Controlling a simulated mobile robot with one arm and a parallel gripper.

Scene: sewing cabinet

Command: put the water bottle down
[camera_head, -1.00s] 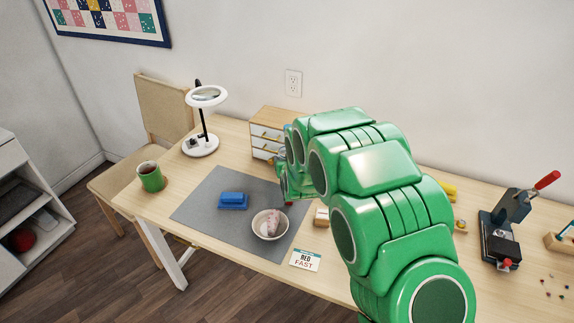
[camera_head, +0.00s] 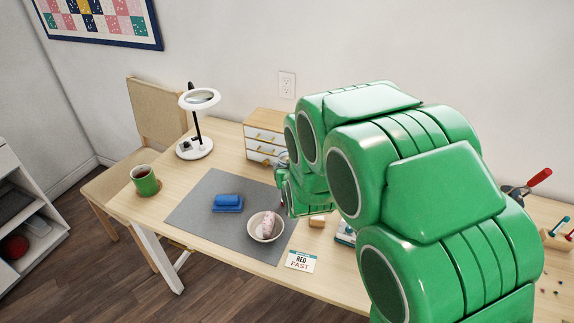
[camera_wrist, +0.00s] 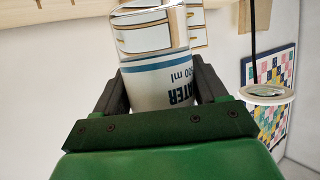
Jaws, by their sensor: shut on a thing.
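The water bottle (camera_wrist: 155,80) is in the wrist view, with a clear upper part and a white label with blue bands reading "WATER". My gripper (camera_wrist: 158,92) is shut on it, with one dark finger on each side. In the head view my green arm hides the bottle and most of the gripper. The arm's far end is over the table, near the small drawer unit (camera_head: 266,138) and the right edge of the grey mat (camera_head: 200,205). I cannot tell whether the bottle touches the table.
On the mat are a blue block-like item (camera_head: 228,202) and a bowl (camera_head: 254,232) with something pink and white inside. A green mug (camera_head: 145,181) and a magnifier lamp (camera_head: 197,125) stand to the left. A "RED FAST" card (camera_head: 300,261) lies at the front edge. Bare tabletop (camera_head: 185,172) shows left of the mat.

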